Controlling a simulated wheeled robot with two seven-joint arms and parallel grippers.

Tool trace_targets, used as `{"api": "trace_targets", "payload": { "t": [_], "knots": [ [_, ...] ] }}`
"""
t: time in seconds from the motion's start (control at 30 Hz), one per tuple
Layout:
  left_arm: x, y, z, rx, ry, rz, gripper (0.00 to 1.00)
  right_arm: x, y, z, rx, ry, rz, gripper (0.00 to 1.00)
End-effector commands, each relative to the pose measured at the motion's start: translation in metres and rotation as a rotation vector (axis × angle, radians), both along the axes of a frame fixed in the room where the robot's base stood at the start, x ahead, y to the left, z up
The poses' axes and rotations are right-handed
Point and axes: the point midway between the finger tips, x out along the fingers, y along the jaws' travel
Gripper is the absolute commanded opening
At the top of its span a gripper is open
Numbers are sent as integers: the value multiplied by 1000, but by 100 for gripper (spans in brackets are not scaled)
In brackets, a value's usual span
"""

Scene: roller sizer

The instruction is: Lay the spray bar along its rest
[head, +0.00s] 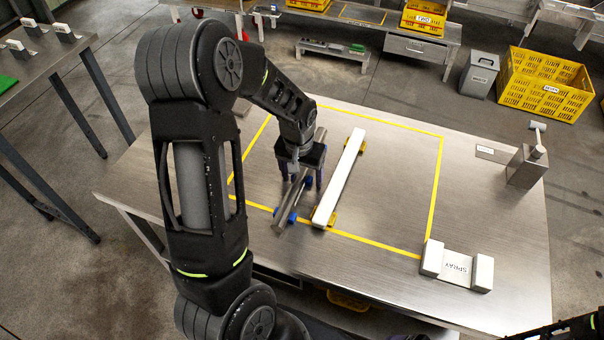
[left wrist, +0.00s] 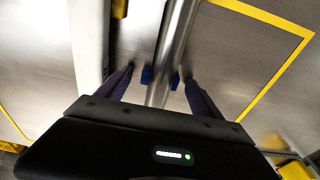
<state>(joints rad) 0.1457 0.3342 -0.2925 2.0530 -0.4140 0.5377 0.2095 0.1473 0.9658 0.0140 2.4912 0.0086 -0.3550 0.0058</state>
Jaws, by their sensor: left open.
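No label shows which is the spray bar. My left gripper (head: 300,176) is over the metal bar, hiding its middle. In the left wrist view, the open fingers (left wrist: 158,82) stand on either side of the metal bar (left wrist: 174,45), apart from it. A cradle marked SPRAY (head: 457,268), with two white end blocks, sits at the table's front right.
A metal block with an upright post (head: 528,165) stands at the table's right edge. A yellow crate (head: 545,85) and a grey bin (head: 479,75) stand on the floor behind.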

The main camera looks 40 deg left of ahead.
Motion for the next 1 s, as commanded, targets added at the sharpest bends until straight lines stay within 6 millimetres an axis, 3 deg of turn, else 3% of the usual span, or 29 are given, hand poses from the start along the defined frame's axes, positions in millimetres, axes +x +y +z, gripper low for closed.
{"api": "trace_targets", "payload": {
  "t": [0.37,1.0],
  "knots": [
    [0,0,0,0,0,0,76,0,0,0,0,0,0,76],
    [0,0,0,0,1,0,23,0,0,0,0,0,0,76]
  ]
}}
